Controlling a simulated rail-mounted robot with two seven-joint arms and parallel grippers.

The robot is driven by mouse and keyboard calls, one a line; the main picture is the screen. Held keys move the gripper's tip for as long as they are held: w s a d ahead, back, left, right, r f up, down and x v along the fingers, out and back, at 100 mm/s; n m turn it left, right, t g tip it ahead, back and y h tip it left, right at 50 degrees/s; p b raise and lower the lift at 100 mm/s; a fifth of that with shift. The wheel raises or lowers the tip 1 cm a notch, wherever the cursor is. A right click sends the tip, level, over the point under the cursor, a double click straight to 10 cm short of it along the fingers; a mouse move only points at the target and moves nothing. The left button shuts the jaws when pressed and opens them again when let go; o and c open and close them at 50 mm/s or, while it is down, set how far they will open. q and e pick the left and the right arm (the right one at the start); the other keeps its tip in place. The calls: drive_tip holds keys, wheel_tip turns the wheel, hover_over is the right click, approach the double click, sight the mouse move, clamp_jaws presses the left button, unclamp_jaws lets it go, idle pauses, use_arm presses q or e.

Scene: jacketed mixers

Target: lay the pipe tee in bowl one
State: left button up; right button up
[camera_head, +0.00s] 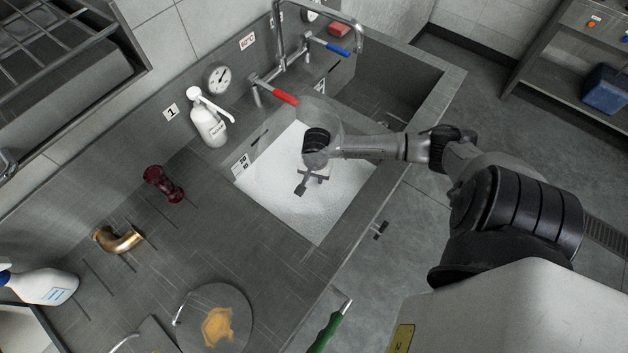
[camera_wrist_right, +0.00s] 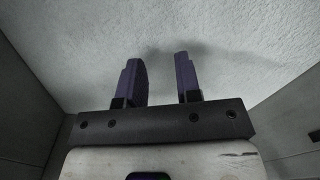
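Bowl one (camera_head: 360,205) is the near sink basin, by the wall sign "1", and white foam (camera_head: 285,205) covers its bottom. My right gripper (camera_head: 310,186) reaches into or over this bowl from the right, pointing down to the foam. In the right wrist view its two purple fingers (camera_wrist_right: 162,82) stand apart with nothing between them and white foam beyond. I cannot make out a pipe tee in either view; the foam hides whatever lies beneath it. My left gripper is not in view.
A brass elbow (camera_head: 118,240) and a dark red waisted piece (camera_head: 163,184) lie on the grey counter. A white pump bottle (camera_head: 208,124) stands behind the bowl by a red-handled tap (camera_head: 286,97). A second basin (camera_head: 385,88) adjoins. A round lid (camera_head: 214,318) lies near the front.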

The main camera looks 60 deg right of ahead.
wheel_tip(320, 180, up, 6)
drive_tip(key=shift+f, duration=0.15)
idle(0.4)
